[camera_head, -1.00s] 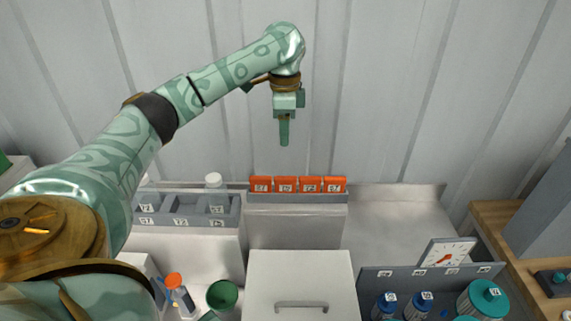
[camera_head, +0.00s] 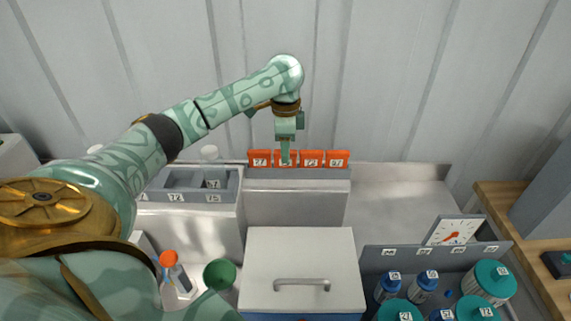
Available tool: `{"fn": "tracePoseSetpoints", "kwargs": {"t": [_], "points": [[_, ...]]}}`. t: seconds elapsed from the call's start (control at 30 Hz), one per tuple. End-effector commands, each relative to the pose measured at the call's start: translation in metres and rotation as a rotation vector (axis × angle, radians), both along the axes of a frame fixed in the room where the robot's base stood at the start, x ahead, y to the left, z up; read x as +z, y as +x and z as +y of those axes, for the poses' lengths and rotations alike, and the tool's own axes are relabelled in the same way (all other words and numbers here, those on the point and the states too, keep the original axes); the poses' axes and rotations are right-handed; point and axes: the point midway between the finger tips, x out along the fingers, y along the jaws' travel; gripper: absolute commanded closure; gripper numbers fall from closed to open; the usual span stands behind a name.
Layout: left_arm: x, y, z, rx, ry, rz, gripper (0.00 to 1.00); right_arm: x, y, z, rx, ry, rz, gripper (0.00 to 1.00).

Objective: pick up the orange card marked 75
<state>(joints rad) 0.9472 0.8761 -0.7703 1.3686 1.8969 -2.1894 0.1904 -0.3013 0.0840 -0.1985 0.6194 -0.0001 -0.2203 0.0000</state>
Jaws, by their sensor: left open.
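Several orange cards stand in a row in a grey holder (camera_head: 330,174) on a steel block, each with a small white number label. My left gripper (camera_head: 285,160) points down at the second orange card from the left (camera_head: 294,154). Its fingers overlap this card in the picture and cover most of its label, so I cannot read whether it is 75. The gripper is open, its fingers seen edge-on as one. Whether the card is between them or behind them I cannot tell. The neighbouring orange cards (camera_head: 261,156) and (camera_head: 311,157) stand close on either side. My right gripper is out of view.
A white lidded box (camera_head: 301,254) with a handle stands in front. A grey compartment rack (camera_head: 229,190) is at left, with a green cup (camera_head: 220,273) below it. Teal-lidded jars (camera_head: 490,280) and a dial (camera_head: 454,232) are at right. The corrugated wall is close behind.

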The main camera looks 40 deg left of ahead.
Motion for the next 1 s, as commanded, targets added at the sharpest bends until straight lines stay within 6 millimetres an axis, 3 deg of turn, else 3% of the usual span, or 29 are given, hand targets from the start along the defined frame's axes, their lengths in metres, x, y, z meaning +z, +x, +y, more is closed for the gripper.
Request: {"fn": "tracePoseSetpoints", "kwargs": {"t": [0.1, 0.37, 0.53, 0.87, 1.0], "points": [[-0.017, 0.000, 0.000, 0.000, 0.000, 0.000, 0.56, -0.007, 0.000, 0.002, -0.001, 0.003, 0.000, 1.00], [-0.019, 0.000, 0.001, 0.000, 0.002, -0.002, 0.56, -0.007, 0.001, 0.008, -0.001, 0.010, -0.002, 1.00], [-0.019, 0.000, 0.001, 0.000, 0.002, -0.002, 1.00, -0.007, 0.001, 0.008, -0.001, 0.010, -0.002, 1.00], [-0.018, 0.001, 0.001, 0.000, 0.002, -0.002, 1.00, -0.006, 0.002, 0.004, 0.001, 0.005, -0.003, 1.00], [-0.008, 0.001, 0.001, 0.000, 0.000, -0.004, 1.00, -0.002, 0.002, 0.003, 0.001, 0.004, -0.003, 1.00]]}}
